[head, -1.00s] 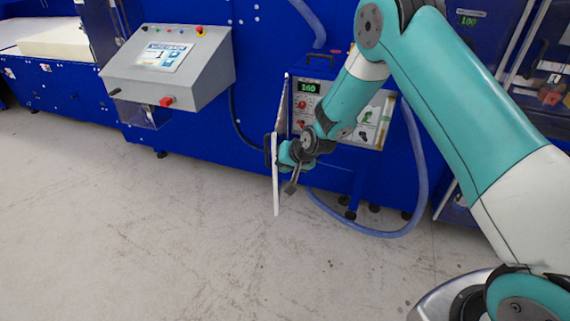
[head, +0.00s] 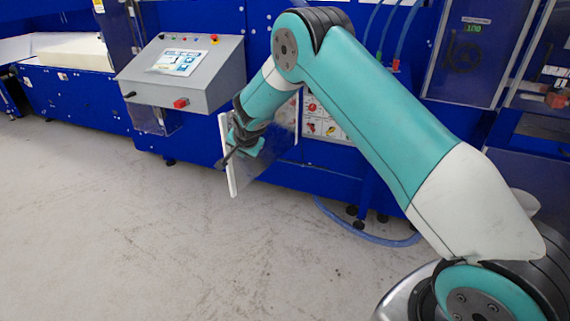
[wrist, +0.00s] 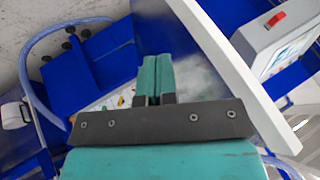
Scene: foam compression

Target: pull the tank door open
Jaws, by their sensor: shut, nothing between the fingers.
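The tank door is a clear panel (head: 276,152) with a white edge (head: 233,178). It stands swung out from the blue machine, its free edge toward the left and front. In the wrist view the white edge (wrist: 228,68) runs diagonally past the fingers, with the hazy panel beside it. My gripper (head: 240,148) is close against the panel's near face, by the free edge. Its green fingertips (wrist: 157,62) are shut together and empty. Whether they touch the panel I cannot tell. A dark bar shows at the door's edge, partly mixed with the gripper in view.
A grey control console (head: 182,72) with a red knob stands left of the door. A blue hose (head: 370,238) loops on the floor beneath the machine. The blue machine front lies behind the door. The grey floor (head: 150,240) in front is clear.

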